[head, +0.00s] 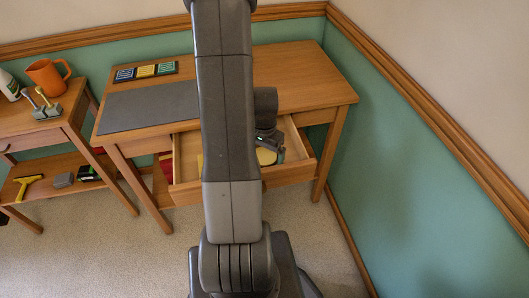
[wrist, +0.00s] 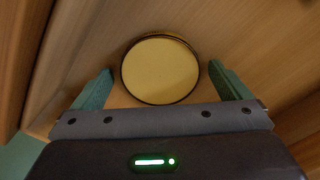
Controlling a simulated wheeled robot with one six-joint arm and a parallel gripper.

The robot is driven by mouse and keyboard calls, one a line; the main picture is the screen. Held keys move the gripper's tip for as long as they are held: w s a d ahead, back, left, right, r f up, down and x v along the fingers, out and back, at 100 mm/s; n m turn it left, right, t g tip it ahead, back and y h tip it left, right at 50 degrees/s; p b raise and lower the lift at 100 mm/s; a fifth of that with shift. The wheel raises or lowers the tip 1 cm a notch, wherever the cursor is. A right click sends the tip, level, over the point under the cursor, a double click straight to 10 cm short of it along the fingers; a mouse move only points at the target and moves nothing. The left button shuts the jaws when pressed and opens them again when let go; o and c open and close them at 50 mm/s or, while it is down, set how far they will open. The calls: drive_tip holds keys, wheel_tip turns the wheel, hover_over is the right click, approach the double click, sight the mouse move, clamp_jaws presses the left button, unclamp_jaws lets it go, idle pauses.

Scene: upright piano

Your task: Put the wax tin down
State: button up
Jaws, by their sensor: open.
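The wax tin (wrist: 160,69) is round with a flat yellow top and a dark rim. It lies inside the open desk drawer and appears to rest flat on the wooden floor. In the head view its yellow top (head: 265,157) shows partly, below my gripper. My gripper (wrist: 160,85) is open, with one teal finger on each side of the tin and a visible gap at both sides. In the head view my gripper (head: 270,150) is down in the right part of the drawer, partly hidden by my arm.
The drawer (head: 187,190) is pulled out from the wooden desk (head: 310,75). A yellowish thing (head: 200,161) shows at its left, mostly behind my arm. A dark mat (head: 150,107) and a tray with coloured blocks (head: 145,71) lie on the desk. A side table (head: 75,105) with an orange mug (head: 47,76) stands left.

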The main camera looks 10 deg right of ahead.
sight(264, 155)
wheel_tip(264, 155, up, 12)
drive_tip(key=p, duration=0.1)
drive_tip(key=shift+r+p, duration=0.15)
drive_tip(key=shift+p, duration=0.25)
drive_tip(key=shift+c, duration=0.5)
idle(0.6)
